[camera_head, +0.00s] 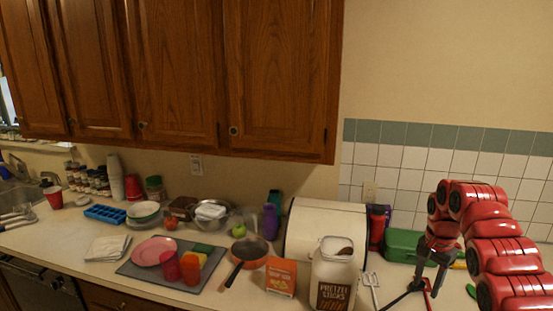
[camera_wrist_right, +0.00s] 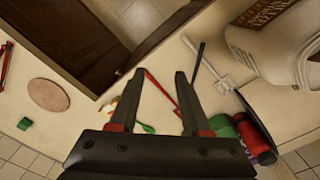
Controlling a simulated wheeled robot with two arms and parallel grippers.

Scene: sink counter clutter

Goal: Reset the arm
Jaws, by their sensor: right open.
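My right arm, red and black, comes in from the right edge of the head view. My right gripper (camera_head: 427,280) hangs over the right part of the counter, pointing down. In the right wrist view, the right gripper (camera_wrist_right: 157,82) has its two dark fingers spread apart with nothing held between them. Below the fingers are a red-handled utensil (camera_wrist_right: 160,86) and a green spoon (camera_wrist_right: 147,128), apparently lying on the counter. My left arm and left gripper are not in view.
A white pretzel jar (camera_head: 334,272) stands left of the gripper, beside an orange box (camera_head: 281,277) and a white bread box (camera_head: 325,232). A green box (camera_head: 403,245) and red bottle (camera_head: 376,229) stand behind. Dishes crowd the left counter; wooden cabinets (camera_head: 180,75) hang above.

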